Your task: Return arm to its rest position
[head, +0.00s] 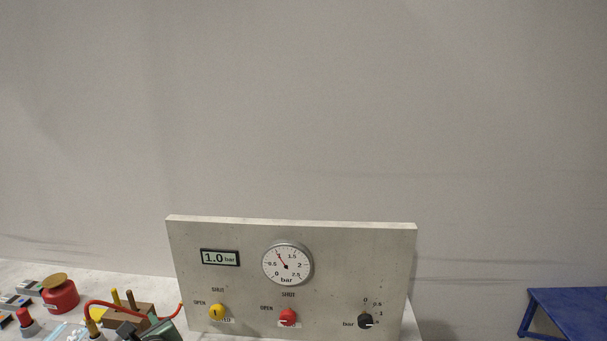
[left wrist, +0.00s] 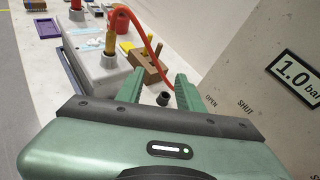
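My left gripper (head: 153,328) shows at the bottom left of the head view, just left of the upright grey panel (head: 345,255). In the left wrist view its two green fingers (left wrist: 158,86) are apart, with nothing gripped between them. A small black cylindrical piece (left wrist: 163,99) shows in the gap, seemingly beyond the fingers. The panel carries a display (head: 220,257) reading 1.0 bar, a round gauge (head: 287,263), a yellow knob (head: 217,312), a red knob (head: 288,317) and a black knob (head: 365,321). The gripper appears clear of the knobs. My right gripper is out of view.
Left of the panel, the bench holds a red pot-like object (head: 60,294), a wooden block (head: 132,313) with pegs and a curved red hose (head: 100,303). A blue table (head: 570,310) stands at the far right. The space above the panel is clear.

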